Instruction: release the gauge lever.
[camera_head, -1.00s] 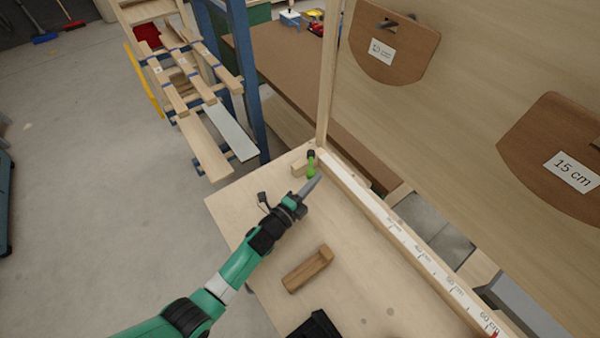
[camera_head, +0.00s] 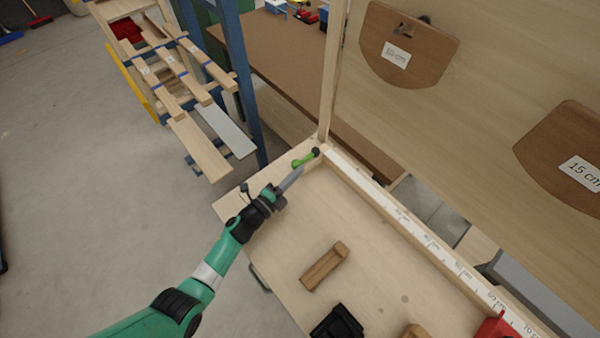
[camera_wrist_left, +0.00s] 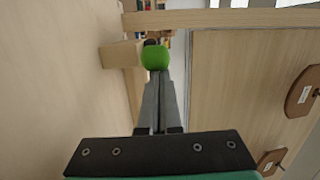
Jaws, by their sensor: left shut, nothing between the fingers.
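The gauge lever (camera_head: 306,158), bright green with a dark knob, sits at the far corner of the workbench by the upright post. It lies slanted, its green end toward the lower left. My left gripper (camera_head: 297,174) is shut and empty, with its narrow grey fingertips right beside the green end. In the left wrist view the lever's round green end (camera_wrist_left: 155,57) appears just ahead of the shut fingertips (camera_wrist_left: 155,78); I cannot tell whether they touch. My right gripper is not in view.
A long white scale rail (camera_head: 410,225) runs along the bench's right edge. A wooden block (camera_head: 324,266), a black object (camera_head: 338,322) and a red part (camera_head: 495,327) are on the bench. Brown panels (camera_head: 408,45) hang at right.

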